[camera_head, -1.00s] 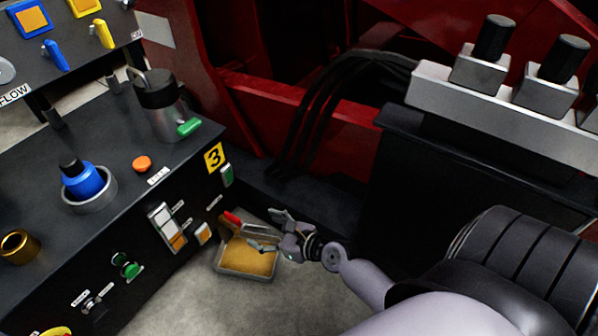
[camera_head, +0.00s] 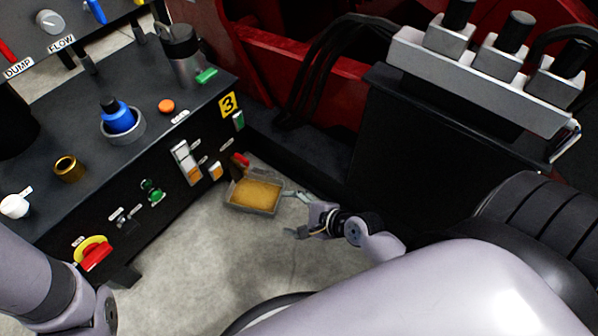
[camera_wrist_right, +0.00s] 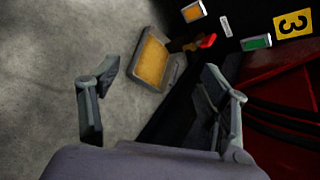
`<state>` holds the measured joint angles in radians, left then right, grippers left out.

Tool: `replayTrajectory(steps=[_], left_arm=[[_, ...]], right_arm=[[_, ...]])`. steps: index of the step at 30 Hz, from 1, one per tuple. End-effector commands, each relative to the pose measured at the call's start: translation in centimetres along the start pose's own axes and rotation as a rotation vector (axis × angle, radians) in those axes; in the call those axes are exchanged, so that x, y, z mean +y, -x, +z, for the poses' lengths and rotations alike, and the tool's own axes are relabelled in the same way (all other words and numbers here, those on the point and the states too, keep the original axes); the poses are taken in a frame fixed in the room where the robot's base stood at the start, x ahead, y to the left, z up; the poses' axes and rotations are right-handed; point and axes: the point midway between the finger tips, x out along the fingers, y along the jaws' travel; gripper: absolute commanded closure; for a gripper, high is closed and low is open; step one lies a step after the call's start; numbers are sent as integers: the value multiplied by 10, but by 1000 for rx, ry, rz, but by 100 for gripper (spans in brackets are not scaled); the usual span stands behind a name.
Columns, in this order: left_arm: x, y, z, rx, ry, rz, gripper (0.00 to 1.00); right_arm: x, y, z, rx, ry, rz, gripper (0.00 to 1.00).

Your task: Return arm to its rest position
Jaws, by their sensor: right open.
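My right gripper (camera_head: 296,213) is open and empty, held just right of a grey tray with a yellow-brown inside. Its two spread fingers also show in the right wrist view (camera_wrist_right: 158,84), with nothing between them but floor and the tray beyond. My right arm (camera_head: 400,285) comes in from the lower right. Part of my left arm (camera_head: 50,285) shows at the lower left; its gripper is out of view.
The tray (camera_head: 230,206) is low beside the black control console (camera_head: 60,225), which carries a blue knob (camera_head: 117,118), buttons and switches. Grey floor (camera_head: 200,260) is open in front.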

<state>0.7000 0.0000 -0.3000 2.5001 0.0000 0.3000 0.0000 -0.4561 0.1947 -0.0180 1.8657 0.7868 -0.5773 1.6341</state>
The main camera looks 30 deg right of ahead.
Motion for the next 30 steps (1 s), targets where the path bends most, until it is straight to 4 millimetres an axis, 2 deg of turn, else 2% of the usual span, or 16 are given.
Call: replayTrajectory(steps=[22, 23, 26, 29, 30], left_arm=[[-1, 0, 2, -7, 1, -2, 62], [-1, 3, 4, -14, 2, -4, 62], [-2, 21, 13, -53, 6, -18, 62], [-4, 52, 24, -116, 15, -41, 62], [-4, 66, 27, -144, 19, -52, 62]], right_arm=[[-2, 1, 4, 3, 57, -5, 30], [-7, 1, 7, 0, 79, -21, 30], [-36, 3, 27, -14, 229, -138, 30], [-84, 16, 66, -19, 482, -347, 30], [-105, 25, 86, -12, 596, -448, 30]])
